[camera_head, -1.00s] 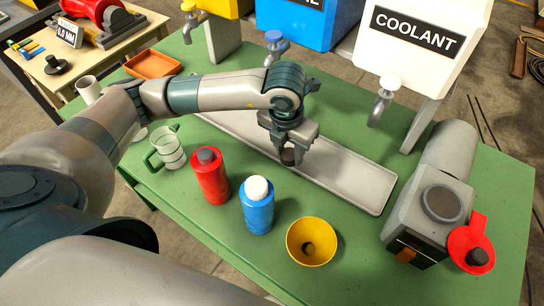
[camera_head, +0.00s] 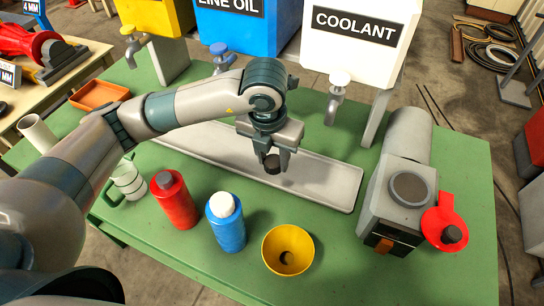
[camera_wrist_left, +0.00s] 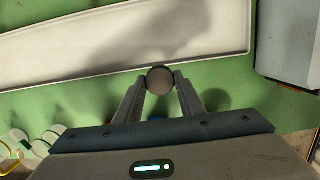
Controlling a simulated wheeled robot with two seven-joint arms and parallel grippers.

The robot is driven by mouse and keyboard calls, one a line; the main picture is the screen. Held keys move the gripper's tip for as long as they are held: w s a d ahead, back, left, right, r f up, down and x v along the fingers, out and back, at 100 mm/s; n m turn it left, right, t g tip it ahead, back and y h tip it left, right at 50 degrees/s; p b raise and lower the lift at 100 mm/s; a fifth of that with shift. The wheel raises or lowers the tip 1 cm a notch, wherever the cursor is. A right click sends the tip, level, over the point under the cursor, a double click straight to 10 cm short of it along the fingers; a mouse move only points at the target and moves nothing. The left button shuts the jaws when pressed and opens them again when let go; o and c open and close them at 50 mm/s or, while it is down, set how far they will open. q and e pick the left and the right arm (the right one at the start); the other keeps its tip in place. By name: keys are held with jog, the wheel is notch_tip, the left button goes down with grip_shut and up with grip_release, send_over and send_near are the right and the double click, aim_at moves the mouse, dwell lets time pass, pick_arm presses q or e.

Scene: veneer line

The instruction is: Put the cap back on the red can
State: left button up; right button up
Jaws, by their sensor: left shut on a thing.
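My left gripper (camera_head: 273,163) is shut on a small dark round cap (camera_head: 271,165), held above the front side of the long grey tray. In the left wrist view the cap (camera_wrist_left: 160,80) sits between the two fingertips. The red can (camera_head: 176,204) stands upright on the green bench, left of and nearer than the gripper. Its narrow top is dark grey; I cannot tell whether that is a bare neck or a cap. The blue bottle (camera_head: 227,228) with a white cap stands right of the red can. My right gripper is not in view.
A yellow funnel (camera_head: 271,243) stands right of the blue bottle. A grey device (camera_head: 391,200) and a red dish-like piece (camera_head: 433,222) with a dark knob are at the right. The grey tray (camera_head: 335,190) lies behind. A green-and-white jug (camera_head: 127,180) stands left, with dispensers at the back.

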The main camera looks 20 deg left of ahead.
pick_arm(q)
jog(key=m, duration=0.2)
jog(key=a+m, duration=0.1)
jog(key=m, duration=0.1)
jog(key=shift+s+a+r+h, duration=0.1)
jog(key=shift+s+h, duration=0.1)
jog(key=shift+h, duration=0.1)
jog(key=s+a+r+m+g, duration=0.1)
jog(key=s+a+m, duration=0.1)
jog(key=m, duration=1.3)
jog(key=s+a+r+m+g, duration=0.1)
jog(key=a+m, duration=0.4)
jog(key=m, duration=1)
jog(key=shift+s+r+g+y, duration=0.25)
jog(key=shift+s+g+y, duration=0.2)
jog(key=shift+g, duration=0.35)
